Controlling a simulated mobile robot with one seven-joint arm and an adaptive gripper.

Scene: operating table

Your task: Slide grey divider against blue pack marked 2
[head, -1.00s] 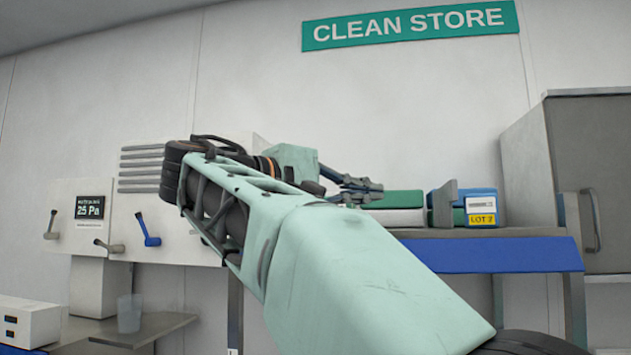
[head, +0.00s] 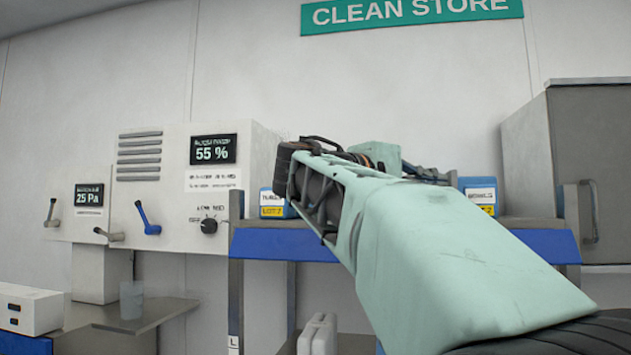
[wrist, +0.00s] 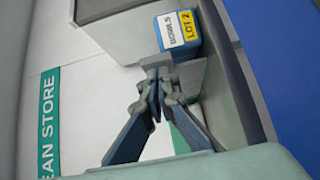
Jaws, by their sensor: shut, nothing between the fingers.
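The blue pack marked LOT 2 (wrist: 192,48) stands on the shelf in the wrist view, its label reading BOWLS. In the head view its top and part of its label (head: 480,192) show past my arm. A grey upright piece (wrist: 189,77), which looks like the divider, is beside the pack on the gripper's side. I cannot tell whether they touch. In the head view my arm hides the divider. My gripper (wrist: 154,75) is shut and empty, its tips close to the divider. I cannot tell whether they touch it. My arm hides most of the gripper in the head view.
The grey shelf has a blue front edge (head: 275,245). A green item (wrist: 185,142) lies on the gripper's other side. Another blue pack (head: 268,196) stands at the shelf's left end. A grey cabinet (head: 565,130) closes off the right.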

